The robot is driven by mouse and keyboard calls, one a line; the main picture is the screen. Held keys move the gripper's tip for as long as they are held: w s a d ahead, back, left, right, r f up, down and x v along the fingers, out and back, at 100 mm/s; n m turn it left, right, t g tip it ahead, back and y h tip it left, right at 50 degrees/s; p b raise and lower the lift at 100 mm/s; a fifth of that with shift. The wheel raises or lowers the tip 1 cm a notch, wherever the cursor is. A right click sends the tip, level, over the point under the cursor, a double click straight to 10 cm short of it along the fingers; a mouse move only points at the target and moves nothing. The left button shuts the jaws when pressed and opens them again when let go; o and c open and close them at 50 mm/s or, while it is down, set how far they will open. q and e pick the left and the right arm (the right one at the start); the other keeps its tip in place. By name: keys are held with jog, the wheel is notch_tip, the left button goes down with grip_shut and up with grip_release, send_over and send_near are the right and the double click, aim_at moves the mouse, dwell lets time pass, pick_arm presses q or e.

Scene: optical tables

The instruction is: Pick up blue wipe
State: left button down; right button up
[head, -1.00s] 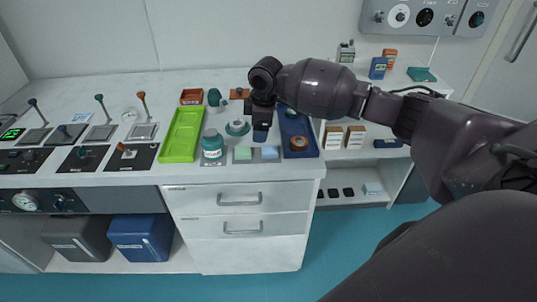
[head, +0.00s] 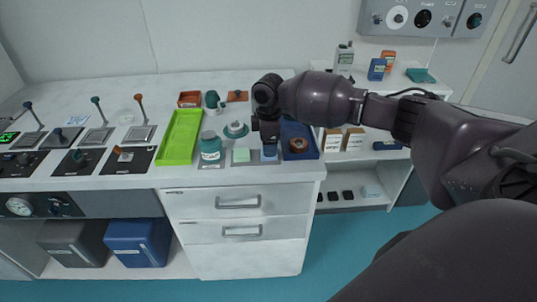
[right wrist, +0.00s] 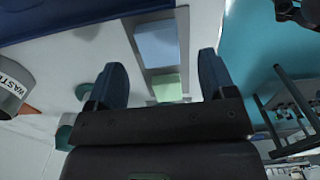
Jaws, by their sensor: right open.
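The blue wipe (right wrist: 157,45) is a flat light-blue square on a grey tray (right wrist: 184,32). In the right wrist view it lies beyond the gap between my fingers. In the head view my right gripper (head: 269,151) largely covers it. My right gripper also shows in the right wrist view (right wrist: 160,78), open and empty, its two dark blue fingers apart above the tray. A green wipe (head: 241,155) lies beside the blue one on the same tray. My left gripper is not in view.
A blue tray (head: 312,153) with a brown round item (head: 298,145) stands just right of the gripper. The counter's front edge is close.

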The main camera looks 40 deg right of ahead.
notch_tip(320, 180, down, 4)
jog(key=shift+r, duration=0.25)
jog(key=c, duration=1)
